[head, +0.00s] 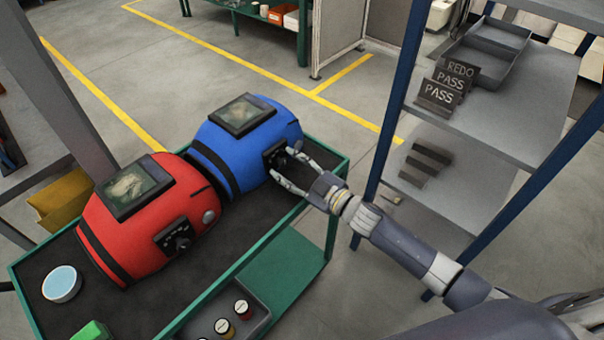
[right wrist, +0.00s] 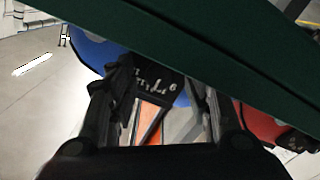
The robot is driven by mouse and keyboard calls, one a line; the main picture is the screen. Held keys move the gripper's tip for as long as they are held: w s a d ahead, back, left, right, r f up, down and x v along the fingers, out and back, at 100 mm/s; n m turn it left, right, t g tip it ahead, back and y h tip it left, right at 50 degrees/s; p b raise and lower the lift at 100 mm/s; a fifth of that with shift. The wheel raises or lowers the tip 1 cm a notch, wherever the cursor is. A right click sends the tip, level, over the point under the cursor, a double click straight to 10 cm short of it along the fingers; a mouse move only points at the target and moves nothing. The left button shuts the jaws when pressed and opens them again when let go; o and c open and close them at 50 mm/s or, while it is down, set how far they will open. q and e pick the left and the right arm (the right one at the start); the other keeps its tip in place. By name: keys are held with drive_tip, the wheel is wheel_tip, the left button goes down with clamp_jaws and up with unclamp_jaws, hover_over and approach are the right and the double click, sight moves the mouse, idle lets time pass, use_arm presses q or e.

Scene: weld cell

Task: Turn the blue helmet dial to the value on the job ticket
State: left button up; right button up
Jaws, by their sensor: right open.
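The blue helmet (head: 228,160) lies on the cart's dark top, with its dark lens facing up. Its black dial panel (head: 273,153) is on the right side; white marks on the panel (right wrist: 152,78) show in the right wrist view, too blurred to read. My right gripper (head: 284,163) is open, its fingers spread by the dial panel. In the right wrist view the fingers (right wrist: 165,92) stand either side of the panel; contact with the dial cannot be told. The dial's setting is unclear. I see no readable job ticket. My left gripper is out of view.
A red helmet (head: 105,232) with its own dial (head: 178,240) sits beside the blue one. The cart's green rim (head: 325,185) runs close under my right gripper. A blue-posted shelf (head: 520,125) with REDO and PASS signs (head: 440,92) stands right. A pale round lid (head: 62,284) lies front left.

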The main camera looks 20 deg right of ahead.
drive_tip(key=v, duration=1.1)
drive_tip(key=shift+s, duration=0.25)
drive_tip(key=shift+d+f, duration=0.15)
drive_tip(key=shift+d, duration=0.05)
